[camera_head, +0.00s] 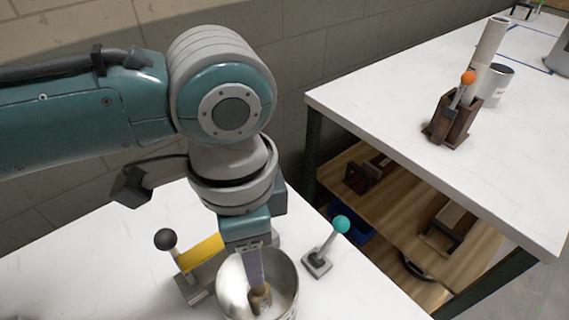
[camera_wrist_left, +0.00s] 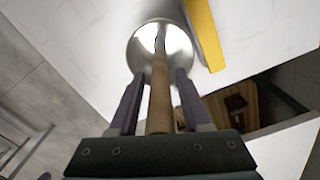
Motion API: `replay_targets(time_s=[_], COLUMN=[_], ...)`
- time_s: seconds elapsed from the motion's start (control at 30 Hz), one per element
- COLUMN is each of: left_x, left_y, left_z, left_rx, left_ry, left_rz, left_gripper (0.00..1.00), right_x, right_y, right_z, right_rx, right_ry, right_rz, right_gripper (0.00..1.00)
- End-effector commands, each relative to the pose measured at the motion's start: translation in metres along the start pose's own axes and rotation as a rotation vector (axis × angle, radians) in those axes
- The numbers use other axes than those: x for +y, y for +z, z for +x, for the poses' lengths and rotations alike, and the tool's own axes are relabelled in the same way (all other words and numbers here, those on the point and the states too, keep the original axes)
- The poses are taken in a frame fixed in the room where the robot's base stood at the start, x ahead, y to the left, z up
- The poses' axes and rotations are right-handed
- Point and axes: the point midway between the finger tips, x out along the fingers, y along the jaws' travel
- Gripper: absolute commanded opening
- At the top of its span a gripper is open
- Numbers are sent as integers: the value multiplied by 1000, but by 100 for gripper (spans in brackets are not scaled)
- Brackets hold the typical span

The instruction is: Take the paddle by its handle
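The paddle's light wooden handle (camera_wrist_left: 160,95) stands up out of a round metal pot (camera_wrist_left: 142,45). My left gripper (camera_wrist_left: 159,74) is open, with the handle between its two fingers and a gap showing on each side. In the head view, my left gripper (camera_head: 254,268) reaches down over the metal pot (camera_head: 231,290), and part of the paddle (camera_head: 260,299) shows below the fingers. The paddle's lower end is hard to make out in the pot. My right gripper is not in view.
A black-knobbed lever (camera_head: 167,241) with a yellow bar (camera_head: 201,252) stands left of the pot. A teal-knobbed lever (camera_head: 341,224) stands at its right. A second white table (camera_head: 390,95) holds a brown holder (camera_head: 453,122) and a can (camera_head: 494,84).

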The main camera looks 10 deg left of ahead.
Motion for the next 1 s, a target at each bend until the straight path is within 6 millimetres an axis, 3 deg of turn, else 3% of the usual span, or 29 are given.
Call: replay_targets(time_s=[0.07, 0.4, 1.0], left_x=[0, 0, 0], left_y=[0, 0, 0], left_z=[0, 0, 0], left_rx=[0, 0, 0], left_ry=[0, 0, 0], left_rz=[0, 0, 0], left_gripper=[38, 0, 0], right_x=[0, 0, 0], right_y=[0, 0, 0], right_z=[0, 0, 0], right_rx=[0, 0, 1], right_ry=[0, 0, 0], right_rz=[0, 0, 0], right_gripper=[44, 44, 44])
